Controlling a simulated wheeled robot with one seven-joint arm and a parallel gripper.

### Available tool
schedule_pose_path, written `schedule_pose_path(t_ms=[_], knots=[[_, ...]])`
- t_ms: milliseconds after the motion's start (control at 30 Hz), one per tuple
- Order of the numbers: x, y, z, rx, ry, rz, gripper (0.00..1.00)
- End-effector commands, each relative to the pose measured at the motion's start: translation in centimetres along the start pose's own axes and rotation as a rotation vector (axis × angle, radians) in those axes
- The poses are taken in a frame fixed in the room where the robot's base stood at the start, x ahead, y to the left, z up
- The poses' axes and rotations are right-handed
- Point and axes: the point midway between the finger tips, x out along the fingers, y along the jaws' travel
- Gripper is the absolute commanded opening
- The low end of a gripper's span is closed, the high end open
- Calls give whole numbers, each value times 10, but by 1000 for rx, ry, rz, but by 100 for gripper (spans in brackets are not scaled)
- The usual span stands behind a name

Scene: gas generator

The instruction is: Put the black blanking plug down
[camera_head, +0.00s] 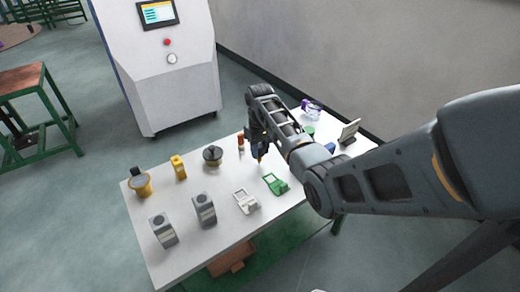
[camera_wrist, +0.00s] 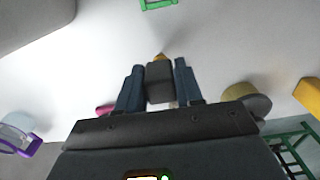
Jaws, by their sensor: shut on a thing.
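My gripper (camera_wrist: 158,88) is shut on the black blanking plug (camera_wrist: 160,82), a dark block between its two fingers in the wrist view. A small orange-yellow tip (camera_wrist: 159,57) shows just beyond the block; I cannot tell whether it belongs to the plug. In the head view my gripper (camera_head: 259,150) is over the middle of the white table (camera_head: 225,232), low above its top. The plug is mostly hidden there by the gripper. I cannot tell whether it touches the table.
A green bracket-like part (camera_head: 276,184) and a white part (camera_head: 245,201) lie in front of my gripper. To the left are an orange-and-white bottle (camera_head: 240,142), a round dark pot (camera_head: 212,156) and a yellow block (camera_head: 179,167). Two grey blocks stand front left. Bare tabletop shows between them.

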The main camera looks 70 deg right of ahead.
Motion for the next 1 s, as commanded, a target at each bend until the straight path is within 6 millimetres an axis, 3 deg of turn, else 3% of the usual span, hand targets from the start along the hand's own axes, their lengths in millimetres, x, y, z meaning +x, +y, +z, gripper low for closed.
schedule_pose_path(t_ms=[167,200,467,800,1000], knots=[[2,0,0,0,0,0,0],[3,0,0,0,-1,0,37],[2,0,0,0,0,0,62],[-4,0,-1,0,3,0,62],[-36,0,-1,0,5,1,62]])
